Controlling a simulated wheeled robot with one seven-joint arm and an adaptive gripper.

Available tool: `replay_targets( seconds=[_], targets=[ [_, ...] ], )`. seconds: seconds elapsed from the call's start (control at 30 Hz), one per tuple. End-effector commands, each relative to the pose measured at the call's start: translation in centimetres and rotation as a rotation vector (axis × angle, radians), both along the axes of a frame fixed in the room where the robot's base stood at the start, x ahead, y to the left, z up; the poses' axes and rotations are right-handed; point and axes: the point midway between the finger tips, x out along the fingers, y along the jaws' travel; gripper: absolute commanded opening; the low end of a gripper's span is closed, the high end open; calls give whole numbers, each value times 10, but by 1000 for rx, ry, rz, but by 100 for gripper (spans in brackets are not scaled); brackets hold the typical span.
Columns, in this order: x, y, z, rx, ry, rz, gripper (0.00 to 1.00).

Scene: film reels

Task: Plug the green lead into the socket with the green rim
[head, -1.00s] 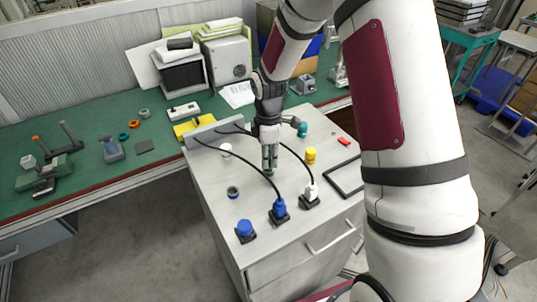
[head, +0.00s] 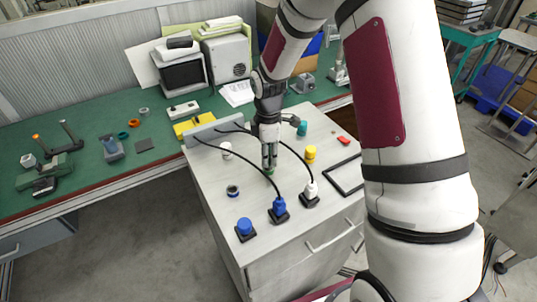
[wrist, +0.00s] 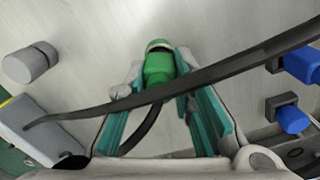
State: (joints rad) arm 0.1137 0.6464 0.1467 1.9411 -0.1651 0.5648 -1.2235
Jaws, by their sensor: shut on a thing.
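The green lead's plug (wrist: 158,68) sits between the teal-padded fingers of my gripper (wrist: 160,95), which is shut on it. In the wrist view its dark cable curves back between the fingers. In the head view my gripper (head: 269,160) points down over the middle of the grey cabinet top, with a little green of the plug (head: 270,171) showing low at its fingertips. I cannot tell whether the plug touches the surface.
A black cable (wrist: 220,70) crosses over the plug in the wrist view. A blue plug (head: 279,206) and a white plug (head: 311,189) stand in black bases. A blue cylinder (head: 244,227), a yellow cylinder (head: 310,153) and a dark ring (head: 232,190) stand nearby on the cabinet top (head: 215,215).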

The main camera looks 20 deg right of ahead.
Motion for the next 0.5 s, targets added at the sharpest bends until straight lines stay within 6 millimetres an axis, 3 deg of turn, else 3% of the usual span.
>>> replay_targets(
  seconds=[0.5],
  targets=[
    [0,0,-4,-1,0,0,0]
  ],
)
